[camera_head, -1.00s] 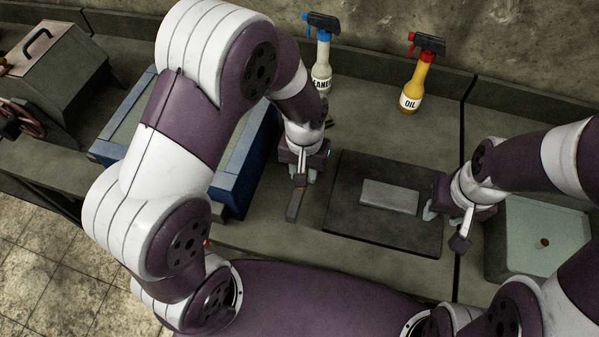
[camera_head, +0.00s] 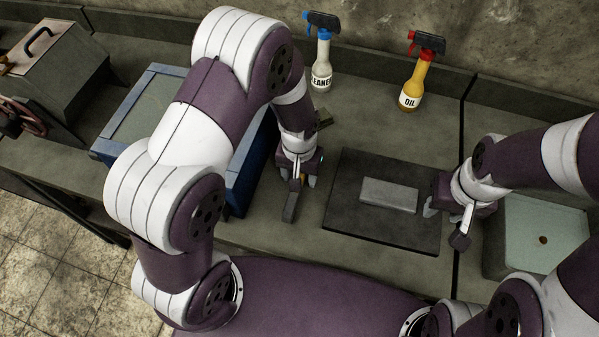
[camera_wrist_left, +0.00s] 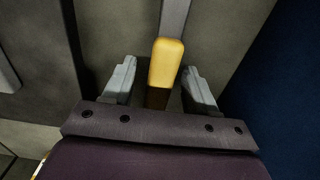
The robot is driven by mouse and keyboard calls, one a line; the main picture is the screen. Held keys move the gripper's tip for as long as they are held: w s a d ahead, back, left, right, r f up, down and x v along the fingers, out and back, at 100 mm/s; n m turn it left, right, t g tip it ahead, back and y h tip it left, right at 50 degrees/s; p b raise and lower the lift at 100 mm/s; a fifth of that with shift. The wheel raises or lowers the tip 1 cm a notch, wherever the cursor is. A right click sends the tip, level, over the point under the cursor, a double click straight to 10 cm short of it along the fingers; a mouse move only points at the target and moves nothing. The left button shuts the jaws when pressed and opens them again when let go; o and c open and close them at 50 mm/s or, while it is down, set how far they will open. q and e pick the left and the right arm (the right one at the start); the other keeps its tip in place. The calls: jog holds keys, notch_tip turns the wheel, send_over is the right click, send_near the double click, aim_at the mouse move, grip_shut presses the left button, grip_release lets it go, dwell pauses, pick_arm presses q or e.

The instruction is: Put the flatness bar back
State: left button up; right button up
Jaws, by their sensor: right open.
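A long grey bar (camera_head: 290,207) with a yellow handle (camera_wrist_left: 166,62) lies on the bench; I take it for the flatness bar. My left gripper (camera_head: 298,181) is over its handle end. In the left wrist view the left gripper (camera_wrist_left: 159,90) is open, one finger on each side of the handle, with gaps between. My right gripper (camera_head: 447,213) is open at the right edge of a dark flat plate (camera_head: 350,215). A grey rectangular block (camera_head: 389,195) lies on that plate, just left of the right gripper's fingers.
A blue-rimmed tray (camera_head: 243,190) stands close left of the left gripper. A cleaner bottle (camera_head: 322,65) and an oil bottle (camera_head: 416,85) stand at the back. A small dark object (camera_head: 323,118) lies behind the left gripper. A pale basin (camera_head: 540,235) is at right.

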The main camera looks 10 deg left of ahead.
pick_arm(q)
jog(key=shift+r, duration=0.35)
notch_tip(320, 180, up, 12)
jog(key=shift+f+b, duration=0.15)
jog(key=shift+b, duration=0.15)
